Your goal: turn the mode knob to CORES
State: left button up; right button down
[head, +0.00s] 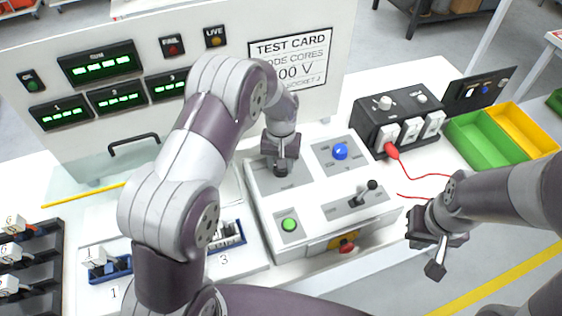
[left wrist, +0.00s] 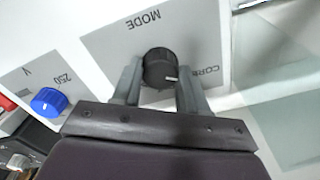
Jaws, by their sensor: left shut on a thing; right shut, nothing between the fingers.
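The black mode knob (left wrist: 158,66) sits on a grey plate lettered MODE (left wrist: 145,19) in the left wrist view. My left gripper (left wrist: 160,84) has one finger on each side of the knob and is shut on it. The knob's white pointer line faces the partly hidden CORES lettering (left wrist: 205,72). In the head view my left gripper (head: 281,160) points down onto the knob at the back left of the white console (head: 262,215). My right gripper (head: 437,254) is shut and empty, in front of the console's right side.
The console also carries a blue knob (head: 340,151), a green button (head: 289,225) and a black-tipped lever (head: 367,188). A test card (head: 290,60) reads MODE CORES, partly covered by my arm. A black socket box (head: 385,112) with a red plug and green bin (head: 480,140) stand right.

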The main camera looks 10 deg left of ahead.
pick_arm(q)
jog(key=shift+w+r, duration=0.1)
jog(key=shift+r, duration=0.05)
jog(key=o, duration=1.1)
jog(key=shift+c, duration=0.2)
notch_tip(320, 180, up, 13)
jog(key=shift+f, duration=0.2)
